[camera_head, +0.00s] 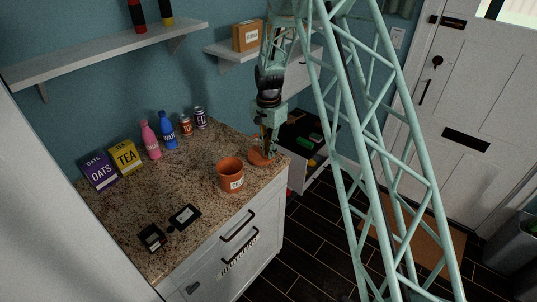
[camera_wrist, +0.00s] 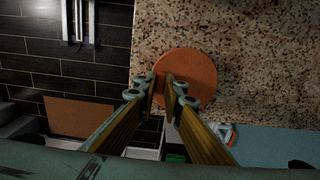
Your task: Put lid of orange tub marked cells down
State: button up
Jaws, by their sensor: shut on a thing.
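The orange tub (camera_head: 231,178) stands upright and uncovered on the granite counter, its pale front label too small to read fully. The round orange lid (camera_head: 259,158) is beside the tub, to its right and further back, by the counter's right edge. My gripper (camera_head: 265,146) is above the lid, shut on its upright grip. In the wrist view the lid (camera_wrist: 195,68) shows as a flat disc with the fingertips (camera_wrist: 165,88) around its grip, and part of it reaches the counter edge. I cannot tell whether the lid touches the counter.
The counter (camera_head: 205,190) also holds an oats box (camera_head: 99,171), a tea box (camera_head: 125,158), a pink bottle (camera_head: 150,140), a blue bottle (camera_head: 168,131) and two cans (camera_head: 186,125). Two small black items (camera_head: 152,238) lie near the front. An open drawer (camera_head: 305,140) is beyond the right edge.

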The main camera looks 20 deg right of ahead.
jog(key=shift+f, duration=0.65)
jog(key=shift+f, duration=0.15)
jog(key=o, duration=0.7)
jog(key=shift+o, duration=0.2)
jog(key=shift+r, duration=0.2)
notch_tip(320, 180, up, 12)
dwell(1.0)
